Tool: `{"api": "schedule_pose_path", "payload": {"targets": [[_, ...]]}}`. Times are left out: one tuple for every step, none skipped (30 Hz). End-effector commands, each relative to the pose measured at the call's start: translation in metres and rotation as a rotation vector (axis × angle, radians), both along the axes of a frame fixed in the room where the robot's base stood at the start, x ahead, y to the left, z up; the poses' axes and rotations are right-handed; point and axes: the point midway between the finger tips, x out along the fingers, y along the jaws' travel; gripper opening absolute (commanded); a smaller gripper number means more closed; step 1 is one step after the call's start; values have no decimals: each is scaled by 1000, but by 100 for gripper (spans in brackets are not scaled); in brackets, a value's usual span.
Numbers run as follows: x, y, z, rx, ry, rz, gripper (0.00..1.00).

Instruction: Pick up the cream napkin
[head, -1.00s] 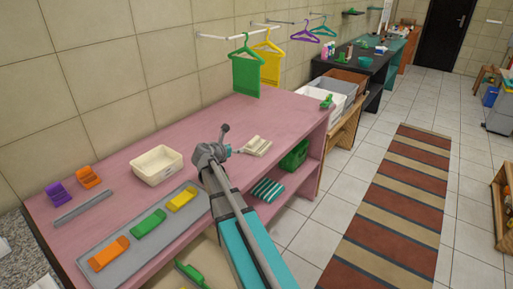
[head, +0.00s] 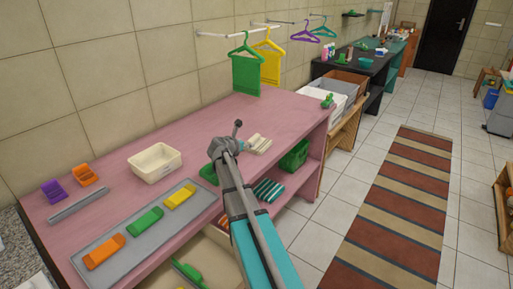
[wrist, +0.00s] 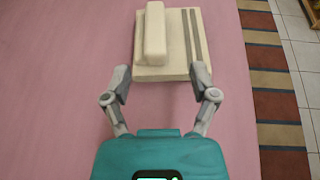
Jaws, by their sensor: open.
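The cream napkin (head: 260,143) lies on the pink table near its right front edge, partly hidden behind my arm in the head view. In the wrist view the napkin (wrist: 178,73) is a flat cream piece with a raised fold on the left and two grey stripes on the right. My gripper (wrist: 161,72) is open and empty, with its fingers spread at the napkin's near edge, one toward each side. I cannot tell whether they touch it. In the head view my arm mostly hides the gripper.
A cream bin (head: 154,163) and a grey tray (head: 170,216) with orange, green and yellow holders stand to the left. Green and yellow cloths hang above the table's back. A striped cloth (head: 268,190) and a green basket (head: 294,155) sit on the shelf below.

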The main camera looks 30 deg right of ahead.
Motion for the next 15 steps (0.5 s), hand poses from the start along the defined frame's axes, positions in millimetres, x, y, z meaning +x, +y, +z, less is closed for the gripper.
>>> {"api": "schedule_pose_path", "payload": {"targets": [[0,0,0,0,0,0,76],[0,0,0,0,0,0,76],[0,0,0,0,0,0,76],[0,0,0,0,0,0,76],[0,0,0,0,0,0,76],[0,0,0,0,0,0,76],[0,-1,0,0,0,-1,76],[0,-1,0,0,0,-1,76],[1,-2,-1,0,0,-1,76],[2,-3,-2,0,0,-1,76],[3,-5,-3,0,0,-1,76],[5,-7,-5,0,0,-2,76],[6,-9,-7,0,0,-2,76],[8,-12,-8,0,0,-2,76],[10,-15,-11,0,0,-2,76]]}}
